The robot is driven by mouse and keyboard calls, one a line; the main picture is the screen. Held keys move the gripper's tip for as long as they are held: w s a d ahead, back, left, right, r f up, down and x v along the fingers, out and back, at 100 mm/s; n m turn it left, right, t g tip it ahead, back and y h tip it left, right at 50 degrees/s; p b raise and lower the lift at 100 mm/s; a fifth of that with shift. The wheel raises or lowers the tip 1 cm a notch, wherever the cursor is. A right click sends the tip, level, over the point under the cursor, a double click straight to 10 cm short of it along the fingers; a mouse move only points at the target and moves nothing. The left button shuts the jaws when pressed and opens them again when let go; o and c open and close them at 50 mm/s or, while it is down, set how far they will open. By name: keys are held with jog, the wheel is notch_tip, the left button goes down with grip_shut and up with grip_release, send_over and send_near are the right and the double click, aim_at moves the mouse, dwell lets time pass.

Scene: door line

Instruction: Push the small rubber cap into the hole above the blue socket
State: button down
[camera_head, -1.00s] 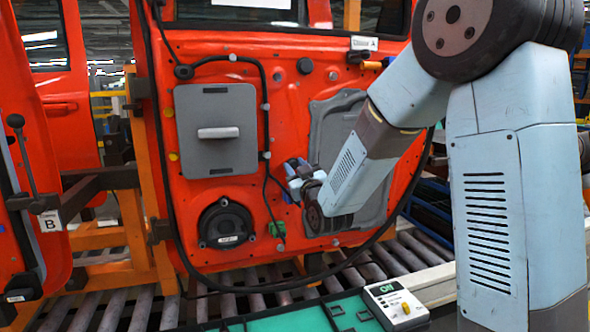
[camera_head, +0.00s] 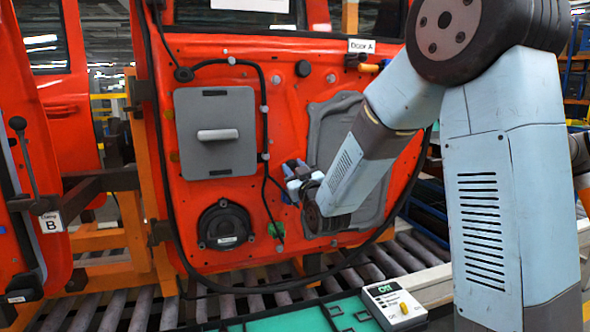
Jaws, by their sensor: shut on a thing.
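The red door (camera_head: 290,120), labelled Door A, stands upright in front of me. My gripper (camera_head: 286,172) is at the door panel, right of the grey cover plate. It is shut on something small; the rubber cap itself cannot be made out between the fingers. A small blue part (camera_head: 288,198), which looks like the blue socket, shows on the door just below the gripper. The hole above it cannot be made out, with the gripper in front of that area. I cannot tell whether the cap touches the door.
A black cable (camera_head: 264,120) runs down the door left of my gripper. A green connector (camera_head: 277,230) and a round black speaker (camera_head: 225,224) sit lower. A switch box (camera_head: 395,303) and green tray (camera_head: 300,318) are in front, by the rollers.

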jog(key=shift+w+a+r, duration=0.2)
jog(key=shift+w+r, duration=0.15)
jog(key=shift+w, duration=0.1)
dwell(1.6)
jog(key=shift+s+f, duration=0.2)
jog(key=shift+s, duration=0.05)
dwell(0.5)
jog(key=shift+d+f, duration=0.2)
jog(key=shift+s, duration=0.45)
jog(key=c, duration=0.7)
grip_release()
jog(key=shift+d, duration=0.1)
jog(key=shift+s, duration=0.1)
